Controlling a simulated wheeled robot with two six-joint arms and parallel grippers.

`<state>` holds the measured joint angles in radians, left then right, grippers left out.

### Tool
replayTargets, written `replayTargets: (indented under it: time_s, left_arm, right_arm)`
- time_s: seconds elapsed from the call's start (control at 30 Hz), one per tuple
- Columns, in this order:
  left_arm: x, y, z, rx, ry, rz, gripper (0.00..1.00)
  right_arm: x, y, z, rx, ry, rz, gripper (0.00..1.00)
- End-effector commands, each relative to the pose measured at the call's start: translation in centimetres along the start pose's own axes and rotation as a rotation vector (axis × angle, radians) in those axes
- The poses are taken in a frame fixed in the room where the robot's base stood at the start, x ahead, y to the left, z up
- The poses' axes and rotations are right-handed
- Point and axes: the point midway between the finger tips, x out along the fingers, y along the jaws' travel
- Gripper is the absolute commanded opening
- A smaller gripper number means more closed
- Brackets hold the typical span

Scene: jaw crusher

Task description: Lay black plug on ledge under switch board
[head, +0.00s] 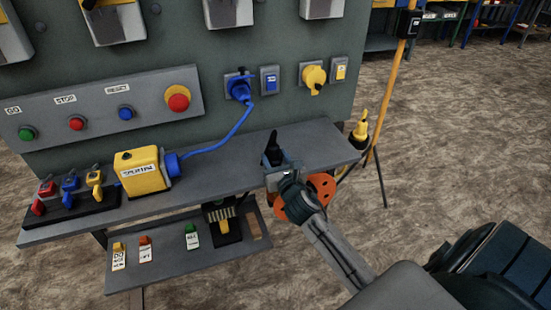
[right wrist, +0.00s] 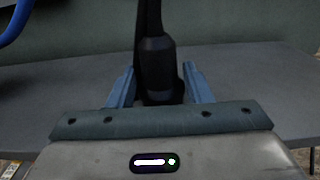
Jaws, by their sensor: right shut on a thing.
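The black plug (head: 272,150) is upright at the front edge of the grey ledge (head: 318,143), under the switch board (head: 190,60). My right gripper (head: 276,166) is shut on it. In the right wrist view the plug (right wrist: 157,62) stands between the two blue-grey fingers of the gripper (right wrist: 158,88), with the ledge (right wrist: 245,75) behind it. I cannot tell whether the plug touches the ledge; its lower end is hidden by the gripper. My left gripper is not in view.
A yellow box (head: 140,172) with a blue cable (head: 225,140) is on the ledge's left part, beside a rack of coloured padlocks (head: 70,195). An orange reel (head: 318,190) is below the ledge, behind my arm. The ledge right of the plug is clear.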

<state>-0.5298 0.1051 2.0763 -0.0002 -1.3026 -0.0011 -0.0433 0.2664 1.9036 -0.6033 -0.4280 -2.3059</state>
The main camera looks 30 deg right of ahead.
Motion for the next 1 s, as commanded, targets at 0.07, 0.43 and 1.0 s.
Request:
replayTargets:
  time_s: [0.07,0.43,1.0]
  left_arm:
    - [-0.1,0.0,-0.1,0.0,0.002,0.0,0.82]
    - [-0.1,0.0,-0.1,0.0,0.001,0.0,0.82]
    - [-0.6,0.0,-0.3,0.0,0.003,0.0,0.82]
  right_arm:
    - [0.0,0.0,-0.1,0.0,0.001,0.0,0.53]
    - [0.0,0.0,0.0,0.0,0.0,0.0,0.67]
    - [-9.4,0.0,0.0,0.001,0.003,0.001,0.67]
